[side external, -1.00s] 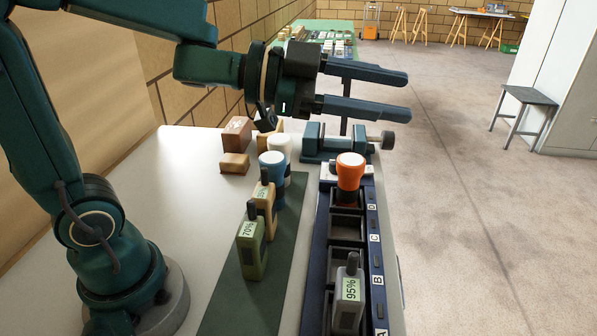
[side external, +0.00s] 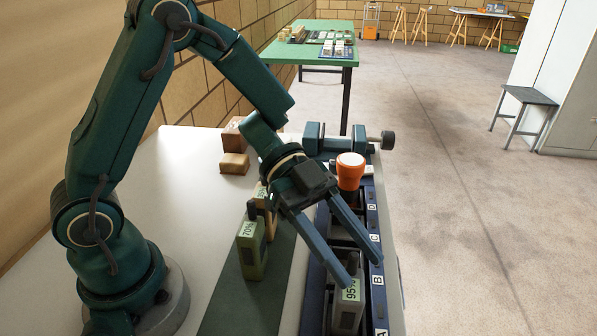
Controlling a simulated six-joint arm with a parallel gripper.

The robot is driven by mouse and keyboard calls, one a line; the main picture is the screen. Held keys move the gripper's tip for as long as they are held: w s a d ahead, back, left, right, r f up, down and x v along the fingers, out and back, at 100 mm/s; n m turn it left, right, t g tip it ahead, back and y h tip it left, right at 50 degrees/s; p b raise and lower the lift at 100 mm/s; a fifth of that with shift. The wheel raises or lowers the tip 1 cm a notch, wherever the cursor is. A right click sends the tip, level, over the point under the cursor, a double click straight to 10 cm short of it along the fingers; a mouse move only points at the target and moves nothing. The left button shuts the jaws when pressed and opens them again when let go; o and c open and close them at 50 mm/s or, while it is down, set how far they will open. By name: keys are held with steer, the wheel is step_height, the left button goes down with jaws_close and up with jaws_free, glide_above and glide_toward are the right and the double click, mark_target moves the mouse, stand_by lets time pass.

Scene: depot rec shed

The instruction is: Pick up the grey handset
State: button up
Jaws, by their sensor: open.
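The grey handset (side external: 345,310), with a green label reading 95%, stands upright in the slot by letter A of the dark blue rack (side external: 315,285). My gripper (side external: 365,277) is open, its two long fingers pointing down and to the right.
An olive handset (side external: 251,250) labelled 70% and a partly hidden tan handset (side external: 262,198) stand on the green mat (side external: 245,305). An orange white-topped object (side external: 350,170) is at the rack's far end. A vise (side external: 330,140) and wooden blocks (side external: 234,163) stand behind.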

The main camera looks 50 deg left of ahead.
steer(key=shift+d+f, duration=0.2)
steer(key=shift+d, duration=0.2)
jaws_close()
stand_by(1.2)
